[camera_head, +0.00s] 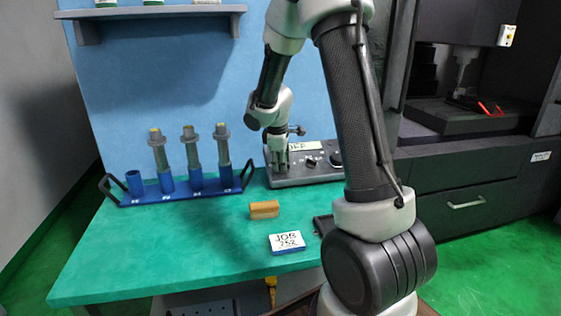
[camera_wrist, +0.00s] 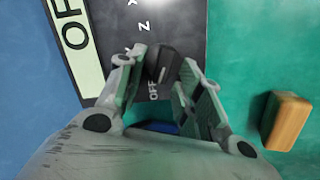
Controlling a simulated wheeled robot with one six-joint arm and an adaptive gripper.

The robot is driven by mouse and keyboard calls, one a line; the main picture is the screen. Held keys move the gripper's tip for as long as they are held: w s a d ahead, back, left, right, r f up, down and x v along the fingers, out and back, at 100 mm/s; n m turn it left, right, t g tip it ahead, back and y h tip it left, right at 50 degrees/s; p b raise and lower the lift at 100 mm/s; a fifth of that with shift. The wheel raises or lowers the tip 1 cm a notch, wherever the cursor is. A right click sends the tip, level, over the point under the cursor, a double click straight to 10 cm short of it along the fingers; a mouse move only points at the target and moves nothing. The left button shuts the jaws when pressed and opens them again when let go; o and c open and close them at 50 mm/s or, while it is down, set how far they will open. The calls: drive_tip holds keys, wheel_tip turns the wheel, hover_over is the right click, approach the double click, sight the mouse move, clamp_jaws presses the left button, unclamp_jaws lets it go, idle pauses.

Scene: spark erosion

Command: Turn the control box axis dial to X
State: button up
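The control box (camera_head: 305,180) is a dark grey panel at the back of the green bench, with an "OFF" display plate (camera_wrist: 78,40). In the wrist view, the black axis dial (camera_wrist: 165,58) has the printed letters Z and X above it and OFF below it; another letter is partly covered. Its pointer direction is hard to tell. My gripper (camera_wrist: 161,66) has its fingers apart, one on each side of the dial; I cannot tell whether either touches it. In the head view, my gripper (camera_head: 279,165) is at the box's left end and hides the dial.
A blue rack (camera_head: 190,192) with several upright electrode holders stands to the left. A wooden block (camera_head: 264,209) and a "JOB 752" block (camera_head: 287,242) lie in front of the box. Other knobs (camera_head: 335,160) are on the panel's right. The bench's left front is clear.

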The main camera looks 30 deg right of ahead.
clamp_jaws()
drive_tip(key=shift+m, duration=0.3)
drive_tip(key=m, duration=0.4)
drive_tip(key=shift+w+d+r+y, duration=0.1)
drive_tip(key=shift+w+d+y, duration=0.1)
drive_tip(key=shift+d+y, duration=0.1)
drive_tip(key=shift+d+m+g+y, duration=0.15)
drive_tip(key=shift+m+g+y, duration=0.15)
drive_tip(key=shift+m, duration=1.7)
unclamp_jaws()
